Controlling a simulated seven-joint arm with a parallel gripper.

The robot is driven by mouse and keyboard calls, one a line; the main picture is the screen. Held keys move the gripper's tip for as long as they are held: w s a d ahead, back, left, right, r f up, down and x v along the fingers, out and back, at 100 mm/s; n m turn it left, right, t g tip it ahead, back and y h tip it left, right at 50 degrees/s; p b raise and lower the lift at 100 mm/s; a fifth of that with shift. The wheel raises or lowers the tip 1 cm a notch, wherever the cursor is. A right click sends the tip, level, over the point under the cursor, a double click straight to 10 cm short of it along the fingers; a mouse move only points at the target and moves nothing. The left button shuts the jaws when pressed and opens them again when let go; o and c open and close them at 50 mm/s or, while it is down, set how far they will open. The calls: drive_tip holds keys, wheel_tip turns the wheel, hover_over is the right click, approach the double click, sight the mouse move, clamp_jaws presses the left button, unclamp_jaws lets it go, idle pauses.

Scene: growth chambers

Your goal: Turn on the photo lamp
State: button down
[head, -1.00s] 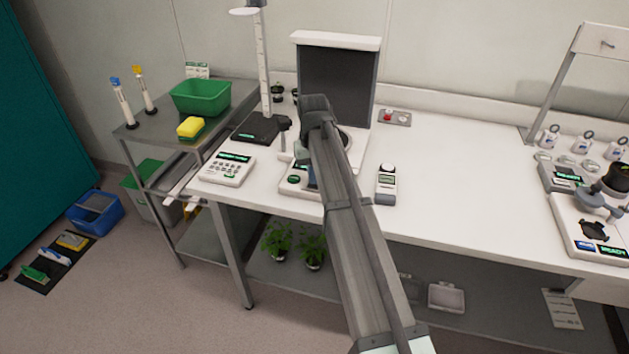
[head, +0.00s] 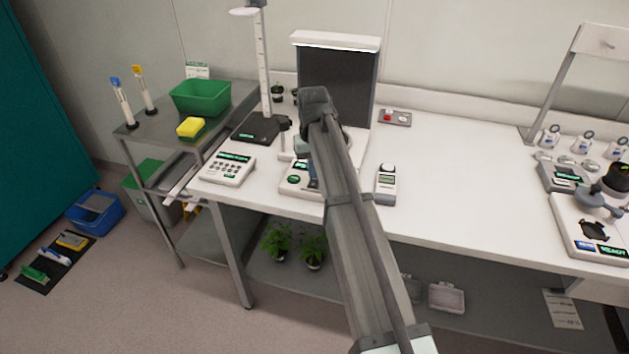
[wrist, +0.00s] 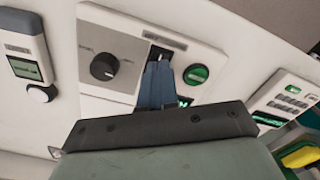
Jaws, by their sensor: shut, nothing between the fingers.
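The photo lamp is the white hood (head: 336,40) over a dark backdrop (head: 338,88) on the bench; a bright strip shows along its lower front edge. Its base carries a control panel (wrist: 122,48) with a black knob (wrist: 104,67), a dark slot-like switch (wrist: 158,53) and a round green button (wrist: 196,75). My gripper (wrist: 160,68) has its blue fingers shut and empty, with the tips at the switch slot. They partly hide the switch, and I cannot tell whether they touch it. In the head view my arm hides much of the base.
A handheld meter (head: 386,184) lies right of the base, and a keypad device (head: 228,168) lies left. A stand with a tall ruler (head: 264,75) is behind left. A small box with a red button (head: 388,117) is at the back. The bench middle right is clear.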

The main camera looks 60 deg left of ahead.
sight(313, 184)
drive_tip(key=shift+r, duration=2.3)
